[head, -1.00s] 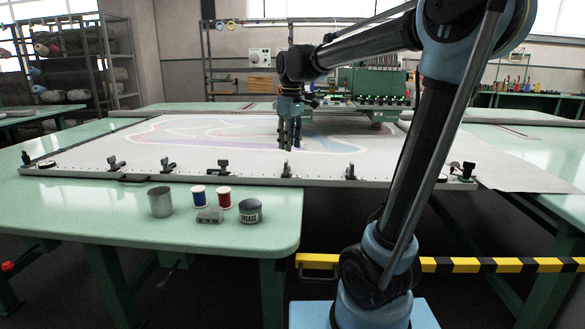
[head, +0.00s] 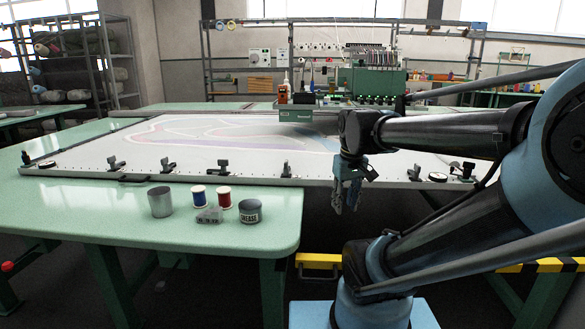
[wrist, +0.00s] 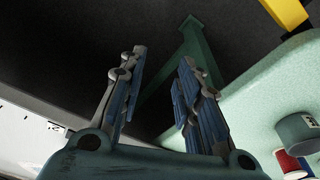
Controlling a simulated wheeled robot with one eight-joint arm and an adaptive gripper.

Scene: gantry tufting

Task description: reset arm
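My gripper (head: 347,192) hangs pointing down in the head view, in front of the frame's near edge and to the right of the green table's corner. In the wrist view my gripper (wrist: 157,95) shows its two fingers apart with nothing between them. Dark floor and a green table leg (wrist: 200,55) lie beyond the fingertips. My arm is folded back toward my base at the right.
The green table (head: 150,235) carries a metal cup (head: 160,202), blue spool (head: 199,195), red spool (head: 224,197), grey block (head: 209,215) and grease tin (head: 250,211). Behind lies the clamped fabric frame (head: 230,160) under a tufting machine (head: 365,78). A yellow-black barrier (head: 550,265) stands right.

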